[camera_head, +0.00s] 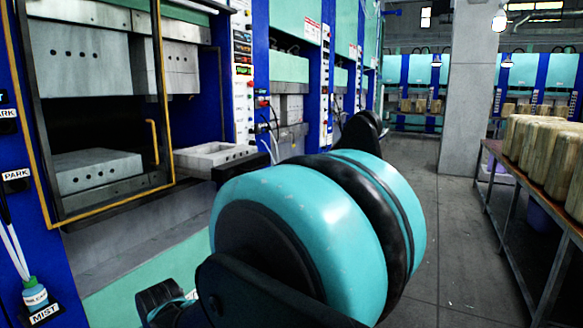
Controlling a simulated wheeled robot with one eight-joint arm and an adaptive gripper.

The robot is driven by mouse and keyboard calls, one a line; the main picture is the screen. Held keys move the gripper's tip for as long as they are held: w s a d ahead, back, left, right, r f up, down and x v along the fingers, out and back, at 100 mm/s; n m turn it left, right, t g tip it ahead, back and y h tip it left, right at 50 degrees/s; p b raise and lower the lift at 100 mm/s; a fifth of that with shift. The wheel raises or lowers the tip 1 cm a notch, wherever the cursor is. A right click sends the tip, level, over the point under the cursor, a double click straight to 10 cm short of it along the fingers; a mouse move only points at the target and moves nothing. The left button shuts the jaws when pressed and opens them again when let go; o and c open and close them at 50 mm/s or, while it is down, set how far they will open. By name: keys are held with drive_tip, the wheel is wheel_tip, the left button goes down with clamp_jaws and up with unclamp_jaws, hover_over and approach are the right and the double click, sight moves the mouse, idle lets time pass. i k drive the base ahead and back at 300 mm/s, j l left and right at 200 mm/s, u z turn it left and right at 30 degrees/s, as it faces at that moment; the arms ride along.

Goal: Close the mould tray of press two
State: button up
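A pale grey mould tray (208,156) with a hollow top and a row of small holes in its front sits low at the nearest press, just right of the yellow-edged guard frame. It appears to stand out from the press. Another pale mould block (95,170) shows through the guard frame, below a grey upper block (80,58). I see no press number, so I cannot tell which press is two. My teal and black arm fills the middle and covers the floor in front of the tray. I cannot make out my gripper's fingers.
A yellow handle (152,142) is on the guard frame. A control column (243,75) and more presses run back beyond it. A table (495,150) with several pale blocks stands at right. A concrete pillar (467,85) is behind. Floor (450,240) between arm and table is clear.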

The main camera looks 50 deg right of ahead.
sight(220, 162)
drive_tip(key=z, duration=1.25)
